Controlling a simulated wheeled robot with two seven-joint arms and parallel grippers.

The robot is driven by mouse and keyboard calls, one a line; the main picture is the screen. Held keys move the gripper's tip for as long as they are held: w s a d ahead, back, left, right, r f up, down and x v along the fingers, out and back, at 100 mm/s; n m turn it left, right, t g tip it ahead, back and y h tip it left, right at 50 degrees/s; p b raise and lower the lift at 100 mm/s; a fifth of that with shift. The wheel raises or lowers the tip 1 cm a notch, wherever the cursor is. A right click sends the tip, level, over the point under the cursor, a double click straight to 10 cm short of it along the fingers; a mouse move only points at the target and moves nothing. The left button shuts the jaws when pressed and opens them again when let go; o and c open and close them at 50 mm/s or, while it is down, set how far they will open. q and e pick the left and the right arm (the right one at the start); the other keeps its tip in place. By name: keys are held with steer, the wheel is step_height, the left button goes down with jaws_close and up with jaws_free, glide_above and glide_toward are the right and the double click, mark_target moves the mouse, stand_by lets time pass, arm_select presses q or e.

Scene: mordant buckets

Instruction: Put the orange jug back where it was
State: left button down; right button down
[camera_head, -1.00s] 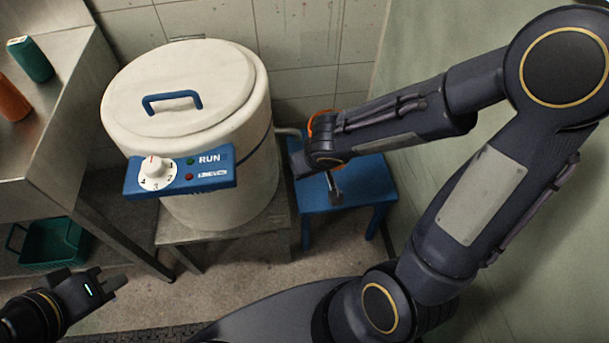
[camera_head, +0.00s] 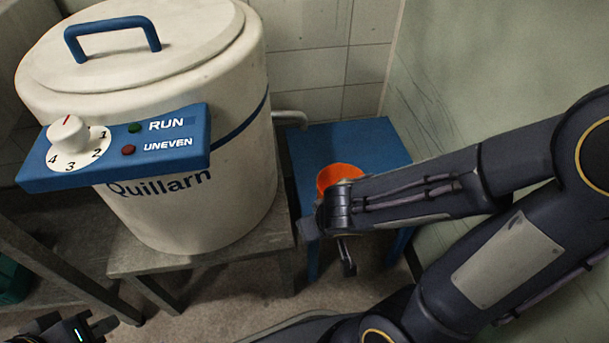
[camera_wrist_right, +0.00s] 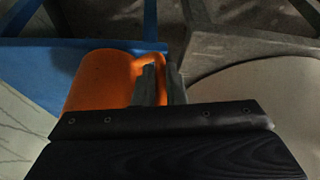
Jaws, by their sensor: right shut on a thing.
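The orange jug (camera_head: 338,176) shows over the blue stool (camera_head: 370,143) in the head view, its lower part hidden by my right arm. In the right wrist view the jug (camera_wrist_right: 100,80) has its handle (camera_wrist_right: 152,62) between the fingers of my right gripper (camera_wrist_right: 160,84), which is shut on it. I cannot tell whether the jug's base touches the stool. My left gripper (camera_head: 103,325) is low at the bottom left corner, away from the jug; whether its fingers are apart is unclear.
A large cream lidded vat (camera_head: 225,155) with a blue control panel stands on a grey stand (camera_head: 150,255) left of the stool. Its outlet pipe (camera_head: 290,117) points toward the stool. A pale green wall (camera_head: 450,80) closes off the right side. The stool's back part is bare.

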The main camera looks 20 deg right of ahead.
steer(key=w, duration=0.4)
steer(key=w+p, duration=0.1)
steer(key=w, duration=0.4)
steer(key=w+d+p, duration=0.1)
steer(key=w, duration=0.3)
steer(key=shift+w, duration=0.2)
steer(key=w, duration=0.1)
steer(key=w+f, duration=0.1)
steer(key=w, duration=0.1)
steer(key=shift+f+b, duration=0.2)
steer(key=shift+b, duration=0.1)
steer(key=shift+f, duration=0.1)
steer(key=shift+f+b, duration=0.15)
steer(key=shift+b, duration=0.15)
steer(key=c, duration=1.5)
jaws_free()
